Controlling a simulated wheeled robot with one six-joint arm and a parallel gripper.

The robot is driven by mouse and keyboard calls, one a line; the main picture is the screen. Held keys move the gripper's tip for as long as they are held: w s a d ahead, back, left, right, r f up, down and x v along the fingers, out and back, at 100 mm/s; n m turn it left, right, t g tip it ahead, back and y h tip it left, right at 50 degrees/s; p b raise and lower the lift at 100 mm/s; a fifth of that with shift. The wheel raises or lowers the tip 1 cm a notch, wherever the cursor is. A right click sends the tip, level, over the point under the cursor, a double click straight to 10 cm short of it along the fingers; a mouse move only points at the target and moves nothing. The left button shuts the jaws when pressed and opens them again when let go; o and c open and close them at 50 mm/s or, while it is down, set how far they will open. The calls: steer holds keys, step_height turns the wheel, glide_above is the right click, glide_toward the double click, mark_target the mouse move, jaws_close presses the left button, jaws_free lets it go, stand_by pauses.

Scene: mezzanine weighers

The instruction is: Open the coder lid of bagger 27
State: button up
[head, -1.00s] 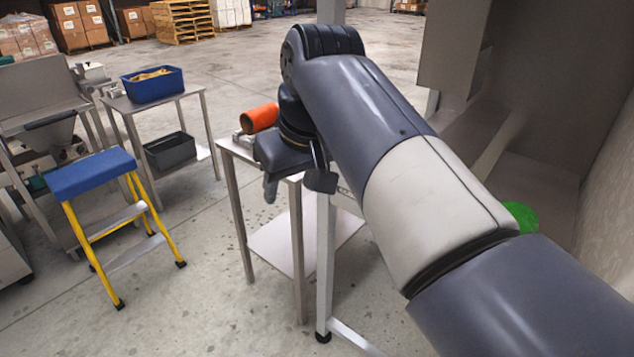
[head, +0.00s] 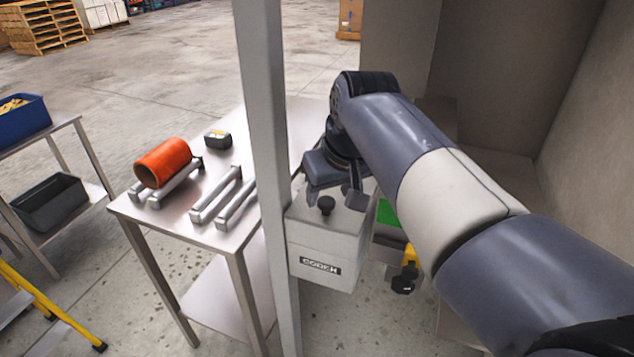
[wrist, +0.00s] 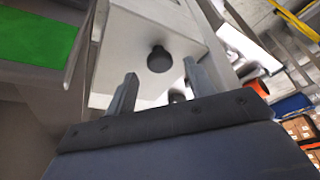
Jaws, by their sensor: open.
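The coder box (head: 322,245), grey with a "CODER" label, is fixed beside an upright post. A dark round knob (head: 326,205) stands on its top lid (head: 345,215). In the wrist view the lid (wrist: 130,50) looks shut, and the knob (wrist: 160,59) shows just beyond the fingertips. My gripper (head: 333,196) is open and empty above the box, its two fingers (wrist: 157,82) apart on either side of the knob's line. I cannot tell whether the fingers touch the lid. No bagger number is readable.
A steel table (head: 225,235) left of the post (head: 265,150) holds an orange roll (head: 163,162), metal bars and a small dark box (head: 217,138). A green panel (head: 387,212) and a yellow-and-black part (head: 406,270) sit right of the coder. A large grey housing is at right.

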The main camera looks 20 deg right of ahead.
steer(key=shift+x, duration=1.1)
jaws_close()
